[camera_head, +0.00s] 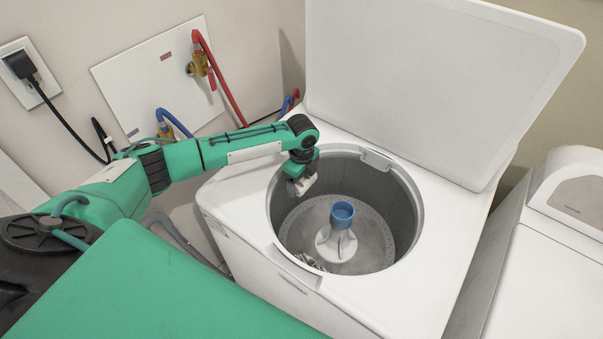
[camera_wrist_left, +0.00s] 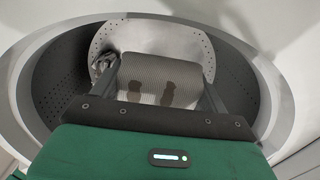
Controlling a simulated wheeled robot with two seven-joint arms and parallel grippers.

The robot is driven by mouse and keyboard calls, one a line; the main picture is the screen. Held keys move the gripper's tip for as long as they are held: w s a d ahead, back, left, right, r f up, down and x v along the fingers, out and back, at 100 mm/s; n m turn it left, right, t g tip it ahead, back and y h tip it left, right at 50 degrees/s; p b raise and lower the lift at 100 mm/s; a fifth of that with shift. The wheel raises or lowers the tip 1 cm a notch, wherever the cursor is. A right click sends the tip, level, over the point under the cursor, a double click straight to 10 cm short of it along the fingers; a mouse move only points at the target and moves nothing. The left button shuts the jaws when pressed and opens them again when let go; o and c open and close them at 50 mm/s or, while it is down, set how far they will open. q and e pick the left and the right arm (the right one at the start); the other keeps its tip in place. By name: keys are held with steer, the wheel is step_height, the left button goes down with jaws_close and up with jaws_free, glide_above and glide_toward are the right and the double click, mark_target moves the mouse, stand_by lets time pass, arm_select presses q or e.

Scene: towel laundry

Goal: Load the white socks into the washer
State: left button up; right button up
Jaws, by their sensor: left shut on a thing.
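The white top-loading washer (camera_head: 236,200) stands with its lid (camera_head: 440,80) up and its round drum open. My left gripper (camera_head: 301,186) points down inside the drum opening, near its left rim. It is shut on a pale ribbed cloth, which looks like a white sock (camera_wrist_left: 160,70), held between the fingers in the left wrist view. Two dark marks show on this cloth. A small crumpled grey-white item, possibly another sock (camera_head: 311,262), lies at the drum's near bottom; it also seems to show in the left wrist view (camera_wrist_left: 103,63). My right gripper is not in view.
A blue-topped agitator (camera_head: 342,213) rises in the middle of the drum, right of my left gripper. A second white machine (camera_head: 555,255) stands at the right. Hoses and taps (camera_head: 200,65) and a plugged socket (camera_head: 28,72) are on the wall behind my left arm.

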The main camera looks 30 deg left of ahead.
arm_select(q)
step_height(320, 180, down, 2)
steer(key=shift+f, duration=0.1)
steer(key=o, duration=1)
step_height(320, 180, up, 12)
steer(key=p, duration=1.1)
steer(key=shift+r, duration=0.2)
steer(key=shift+f, duration=0.1)
